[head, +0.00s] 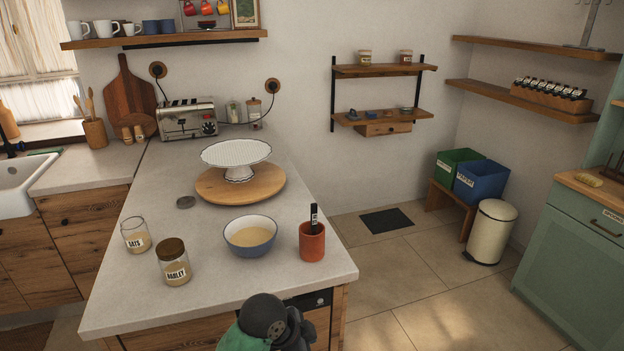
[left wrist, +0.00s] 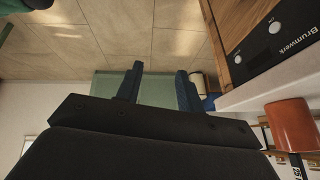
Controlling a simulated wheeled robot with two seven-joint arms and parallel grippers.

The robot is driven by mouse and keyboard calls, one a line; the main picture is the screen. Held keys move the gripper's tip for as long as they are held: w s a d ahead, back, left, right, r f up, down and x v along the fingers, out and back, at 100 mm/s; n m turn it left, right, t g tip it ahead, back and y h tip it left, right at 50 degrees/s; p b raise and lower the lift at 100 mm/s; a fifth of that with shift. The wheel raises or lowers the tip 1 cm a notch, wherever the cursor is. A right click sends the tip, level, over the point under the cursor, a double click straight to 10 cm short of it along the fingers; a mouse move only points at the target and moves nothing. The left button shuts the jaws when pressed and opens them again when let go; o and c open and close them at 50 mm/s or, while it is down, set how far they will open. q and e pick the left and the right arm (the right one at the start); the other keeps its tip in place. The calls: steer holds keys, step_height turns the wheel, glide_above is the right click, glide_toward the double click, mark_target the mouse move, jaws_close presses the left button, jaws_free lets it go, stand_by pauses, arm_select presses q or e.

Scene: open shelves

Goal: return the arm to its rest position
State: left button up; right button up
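My left gripper (left wrist: 159,84) shows in the left wrist view with its two dark fingers apart and nothing between them. That view is upside down, with the tiled floor at the top and the counter front on the right. In the head view, a dark and green part of my arm shows at the bottom centre, just in front of the counter's near edge; no fingers can be made out there. My right gripper is in neither view.
On the counter (head: 115,300) stand a terracotta cup (head: 312,243), a bowl (head: 250,243), a barley jar (head: 173,262), an oats jar (head: 135,237) and a cake stand (head: 237,155). The cup (left wrist: 290,125) and an appliance panel (left wrist: 268,42) lie right of the gripper. Floor (head: 430,285) right of the counter is clear.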

arm_select(q)
steer(key=s+a+f+n+y, duration=0.3)
steer(key=s+a+f+n, duration=0.35)
steer(key=s+a, duration=0.4)
steer(key=s+a+f+n+y, duration=0.2)
steer(key=s+a+f+n, duration=0.45)
steer(key=s+a, duration=0.4)
steer(key=s+d+f, duration=0.1)
steer(key=s+f, duration=0.1)
steer(key=f, duration=1.6)
steer(key=s+d+f+g, duration=0.1)
steer(key=s+d+f, duration=0.1)
steer(key=f, duration=1.7)
steer(key=shift+s+d+f+n+g, duration=0.25)
steer(key=shift+s+n+g, duration=0.05)
steer(key=shift+n, duration=0.1)
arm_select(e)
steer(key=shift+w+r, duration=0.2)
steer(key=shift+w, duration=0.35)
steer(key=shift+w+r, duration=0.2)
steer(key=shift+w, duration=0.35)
